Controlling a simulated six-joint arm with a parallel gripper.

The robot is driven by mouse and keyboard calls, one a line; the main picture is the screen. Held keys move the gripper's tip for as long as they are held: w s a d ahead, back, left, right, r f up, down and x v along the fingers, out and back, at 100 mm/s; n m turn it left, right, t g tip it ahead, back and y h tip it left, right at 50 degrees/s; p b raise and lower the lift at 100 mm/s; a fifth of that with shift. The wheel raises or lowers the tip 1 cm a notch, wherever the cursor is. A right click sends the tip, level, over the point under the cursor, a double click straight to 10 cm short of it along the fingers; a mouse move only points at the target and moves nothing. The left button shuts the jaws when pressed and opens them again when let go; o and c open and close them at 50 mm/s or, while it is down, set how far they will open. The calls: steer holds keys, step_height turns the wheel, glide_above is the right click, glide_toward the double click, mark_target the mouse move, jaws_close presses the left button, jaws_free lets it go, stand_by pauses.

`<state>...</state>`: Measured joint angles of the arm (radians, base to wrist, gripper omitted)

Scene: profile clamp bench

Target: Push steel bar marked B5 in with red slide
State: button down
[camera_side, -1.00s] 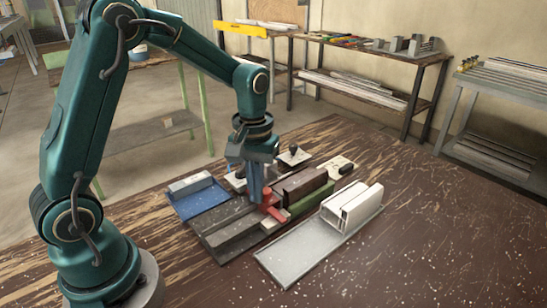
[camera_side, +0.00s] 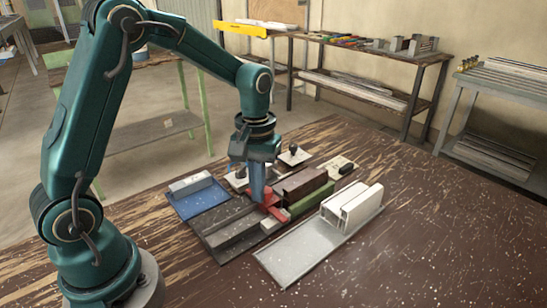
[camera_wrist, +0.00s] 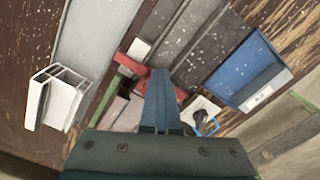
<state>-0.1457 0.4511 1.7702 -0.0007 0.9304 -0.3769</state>
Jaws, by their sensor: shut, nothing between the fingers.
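The red slide (camera_side: 273,208) sits on the dark clamp fixture (camera_side: 228,228). It also shows in the wrist view (camera_wrist: 135,66). My gripper (camera_side: 264,202) is shut and empty, pointing down with its blue fingers at the red slide. In the wrist view its fingertips (camera_wrist: 161,74) overlap the slide; whether they touch it I cannot tell. A small pale block (camera_side: 270,226) lies beside the slide on the fixture, also in the wrist view (camera_wrist: 139,48). I cannot read B5 on any piece, so I cannot tell which one is that bar.
A blue tray (camera_side: 205,206) with a labelled grey block (camera_side: 190,184) lies left of the fixture. A grey plate (camera_side: 290,262) with white profiles (camera_side: 352,205) lies right. A green strip (camera_side: 310,202) and brown block (camera_side: 303,184) stand close. The front right table is clear.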

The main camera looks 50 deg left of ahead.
steer(key=shift+w+a+r, duration=0.1)
steer(key=shift+w, duration=0.1)
steer(key=shift+r, duration=0.6)
steer(key=shift+s+r, duration=0.25)
steer(key=shift+r, duration=0.7)
steer(key=shift+s+r, duration=0.2)
steer(key=shift+r, duration=0.7)
steer(key=shift+s+r, duration=0.25)
steer(key=shift+r, duration=0.7)
steer(key=s+d+r+m+t, duration=0.2)
steer(key=s+d+r+t, duration=0.15)
steer(key=s+r, duration=0.25)
steer(key=s+f+m+t, duration=0.2)
steer(key=s+f+m, duration=0.1)
steer(key=s, duration=0.3)
steer(key=shift+d+m, duration=0.4)
steer(key=shift+m, duration=0.1)
